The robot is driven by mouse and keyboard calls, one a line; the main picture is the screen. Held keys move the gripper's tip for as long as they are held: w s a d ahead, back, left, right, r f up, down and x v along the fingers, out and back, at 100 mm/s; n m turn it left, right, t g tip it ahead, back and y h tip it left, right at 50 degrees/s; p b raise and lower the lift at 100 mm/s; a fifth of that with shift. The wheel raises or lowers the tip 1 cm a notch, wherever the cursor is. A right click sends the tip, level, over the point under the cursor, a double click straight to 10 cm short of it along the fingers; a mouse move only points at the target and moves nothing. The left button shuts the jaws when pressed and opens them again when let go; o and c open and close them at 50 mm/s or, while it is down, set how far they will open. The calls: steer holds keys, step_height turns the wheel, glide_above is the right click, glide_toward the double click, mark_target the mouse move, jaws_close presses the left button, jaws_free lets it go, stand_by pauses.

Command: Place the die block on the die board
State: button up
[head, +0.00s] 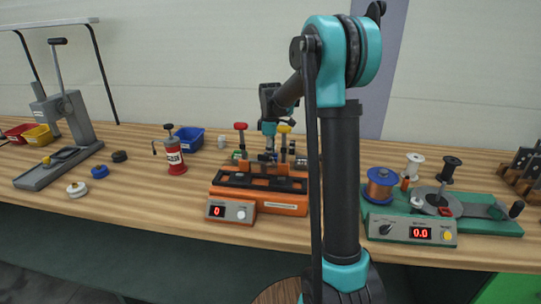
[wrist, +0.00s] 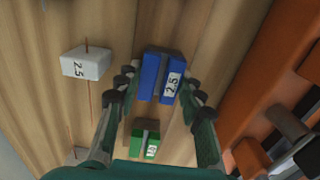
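My gripper (wrist: 158,88) is open and points down at the bench. In the wrist view a blue block (wrist: 152,76) labelled 2.5 lies between and just beyond its fingertips; I cannot tell whether they touch it. A green block (wrist: 138,144) with a small label lies nearer the palm, and a white block (wrist: 87,62) labelled 2.5 lies to the left. I cannot tell which is the die block. In the head view my gripper (head: 269,150) is behind the orange machine (head: 275,202), partly hidden by its posts. No die board can be made out for certain.
The orange machine's side (wrist: 262,75) stands close on the right in the wrist view. In the head view a blue bin (head: 188,138) and red canister (head: 175,160) stand left. A green machine (head: 405,228) with spools stands right. Bare wood lies left of the orange machine.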

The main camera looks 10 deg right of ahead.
steer(key=o, duration=0.4)
step_height(320, 180, up, 12)
steer(key=shift+r, duration=0.15)
stand_by(0.4)
